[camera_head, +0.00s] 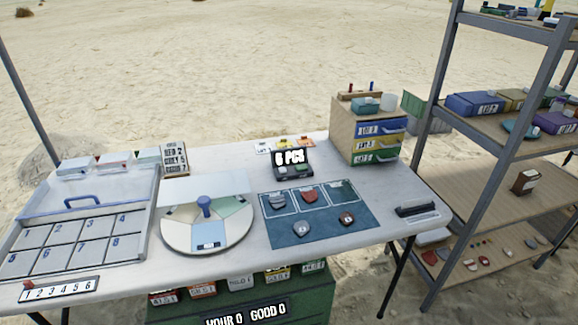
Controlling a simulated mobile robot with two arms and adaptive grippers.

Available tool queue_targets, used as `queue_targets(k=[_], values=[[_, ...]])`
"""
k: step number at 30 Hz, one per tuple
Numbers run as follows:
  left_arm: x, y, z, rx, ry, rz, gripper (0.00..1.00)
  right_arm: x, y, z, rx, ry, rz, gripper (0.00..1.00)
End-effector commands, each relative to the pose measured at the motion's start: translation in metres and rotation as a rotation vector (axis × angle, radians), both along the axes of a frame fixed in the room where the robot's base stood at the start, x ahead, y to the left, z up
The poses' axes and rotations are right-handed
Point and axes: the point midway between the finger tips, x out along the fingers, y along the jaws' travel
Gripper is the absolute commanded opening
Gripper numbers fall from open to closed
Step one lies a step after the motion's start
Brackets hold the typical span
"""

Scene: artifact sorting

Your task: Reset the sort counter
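A small dark counter device (292,171) stands at the back middle of the white table, and its display (290,157) reads "6 PCS". Small buttons show on its lower face, one of them greenish. A dark sign (246,313) on the front of the green cabinet below the table reads something like "YOUR 0 GOOD 0". Neither of my grippers is in view.
On the table (395,235) are a numbered tray (75,243), a round divided turntable (207,225), and a blue mat (330,232) with several grey and red pieces. A drawer box (345,130) stands at the back right. A metal shelf (505,160) stands to the right.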

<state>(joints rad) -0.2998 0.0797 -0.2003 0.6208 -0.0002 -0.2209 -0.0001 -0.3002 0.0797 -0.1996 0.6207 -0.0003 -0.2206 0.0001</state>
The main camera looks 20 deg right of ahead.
Motion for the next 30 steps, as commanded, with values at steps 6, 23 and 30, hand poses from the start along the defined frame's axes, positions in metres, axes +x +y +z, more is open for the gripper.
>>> queue_targets(k=[6,23,30], values=[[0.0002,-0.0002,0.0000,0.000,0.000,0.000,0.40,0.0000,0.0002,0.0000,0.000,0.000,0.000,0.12],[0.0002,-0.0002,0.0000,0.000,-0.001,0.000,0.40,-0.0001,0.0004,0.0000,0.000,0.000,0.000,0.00],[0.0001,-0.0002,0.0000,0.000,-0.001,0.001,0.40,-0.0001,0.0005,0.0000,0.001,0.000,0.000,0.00]])
